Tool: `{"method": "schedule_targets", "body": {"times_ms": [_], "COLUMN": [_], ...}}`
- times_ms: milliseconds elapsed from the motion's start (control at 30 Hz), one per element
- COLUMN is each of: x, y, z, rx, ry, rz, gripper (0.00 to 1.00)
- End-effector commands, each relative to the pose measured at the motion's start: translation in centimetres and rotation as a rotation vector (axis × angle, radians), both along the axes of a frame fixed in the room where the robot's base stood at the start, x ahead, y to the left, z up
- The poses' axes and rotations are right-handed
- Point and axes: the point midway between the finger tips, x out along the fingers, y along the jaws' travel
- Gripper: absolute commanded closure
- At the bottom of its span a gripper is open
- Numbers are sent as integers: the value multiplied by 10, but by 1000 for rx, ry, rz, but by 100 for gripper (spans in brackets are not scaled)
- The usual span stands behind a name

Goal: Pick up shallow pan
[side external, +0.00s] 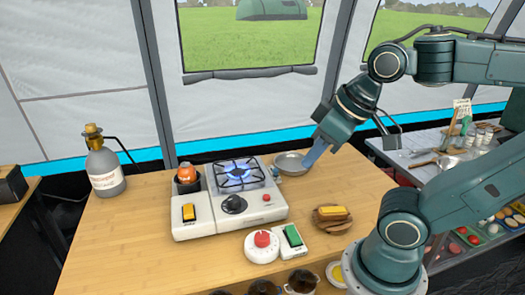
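The shallow pan (287,164) is a round grey metal dish on the wooden table, just right of the stove. My gripper (312,156) points down at the pan's right side, with a blue finger close to or touching its rim. I cannot tell whether there is contact. Only one finger side shows clearly, so I cannot tell whether it is open or shut. Any pan handle is hidden or too small to see.
A portable stove (230,196) with a lit blue flame stands left of the pan. Butter on a wooden board (330,222), a white timer (261,247) and a green-switch box (291,240) lie nearer. A grey bottle (104,168) stands far left.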

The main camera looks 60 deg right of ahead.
Motion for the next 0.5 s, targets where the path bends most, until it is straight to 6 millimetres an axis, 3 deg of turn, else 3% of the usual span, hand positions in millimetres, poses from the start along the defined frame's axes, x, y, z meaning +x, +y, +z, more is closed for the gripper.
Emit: {"method": "schedule_targets", "body": {"times_ms": [267,500], "x": [15,51], "y": [-8,-35], "z": [3,7], "rx": [-46,-149], "ry": [19,65], "rz": [49,185], "gripper": [92,92]}}
